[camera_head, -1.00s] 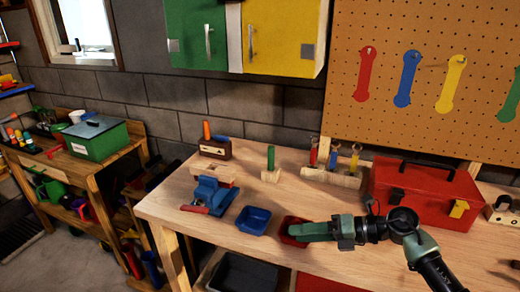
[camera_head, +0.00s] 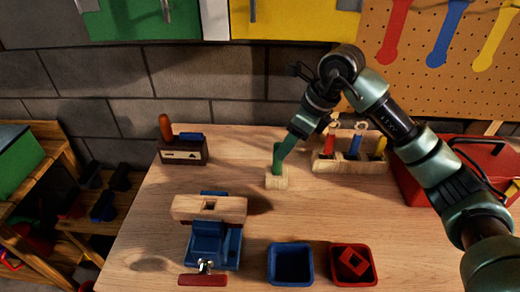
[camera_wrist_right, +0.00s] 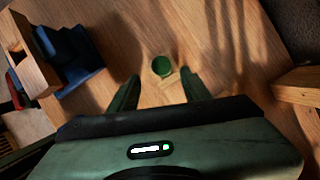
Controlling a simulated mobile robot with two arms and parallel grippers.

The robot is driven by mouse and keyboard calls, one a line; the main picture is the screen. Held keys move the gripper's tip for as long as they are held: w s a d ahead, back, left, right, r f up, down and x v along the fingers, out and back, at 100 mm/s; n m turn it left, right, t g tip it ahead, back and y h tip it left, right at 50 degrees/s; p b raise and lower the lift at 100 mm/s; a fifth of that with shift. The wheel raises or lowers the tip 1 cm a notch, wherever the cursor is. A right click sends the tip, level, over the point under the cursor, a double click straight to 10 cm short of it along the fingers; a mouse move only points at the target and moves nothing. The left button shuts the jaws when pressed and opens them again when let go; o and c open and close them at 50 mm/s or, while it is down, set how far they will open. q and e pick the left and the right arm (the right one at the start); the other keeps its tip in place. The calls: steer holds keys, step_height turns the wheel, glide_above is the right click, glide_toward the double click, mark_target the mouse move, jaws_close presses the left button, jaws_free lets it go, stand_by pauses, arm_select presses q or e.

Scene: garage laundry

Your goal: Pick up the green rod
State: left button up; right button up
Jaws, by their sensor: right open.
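The green rod (camera_head: 277,156) stands upright in a small wooden block (camera_head: 277,182) on the workbench. In the right wrist view its round green top (camera_wrist_right: 162,66) lies between and slightly beyond my fingertips. My right gripper (camera_head: 286,152) is open and reaches down from the upper right to the rod; in the head view a finger partly overlaps it. In the right wrist view the two fingers (camera_wrist_right: 160,82) are apart with a gap around the rod; I cannot tell whether either touches it. My left gripper is not in view.
A vise (camera_head: 212,245) with wooden jaws stands front left of the rod. A blue bin (camera_head: 290,263) and a red bin (camera_head: 336,275) sit in front. A wooden tool holder (camera_head: 350,165) and red toolbox (camera_head: 400,182) are to the right, a wooden box (camera_head: 183,152) behind left.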

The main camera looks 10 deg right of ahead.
mark_target(277, 163)
steer(key=shift+p+x, duration=0.45)
steer(key=shift+x, duration=0.65)
steer(key=p+x, duration=0.2)
steer(key=x, duration=0.2)
steer(key=shift+w+d+f, duration=0.1)
steer(key=shift+f, duration=0.3)
steer(key=shift+w+f, duration=0.1)
steer(key=shift+f, duration=0.25)
jaws_close()
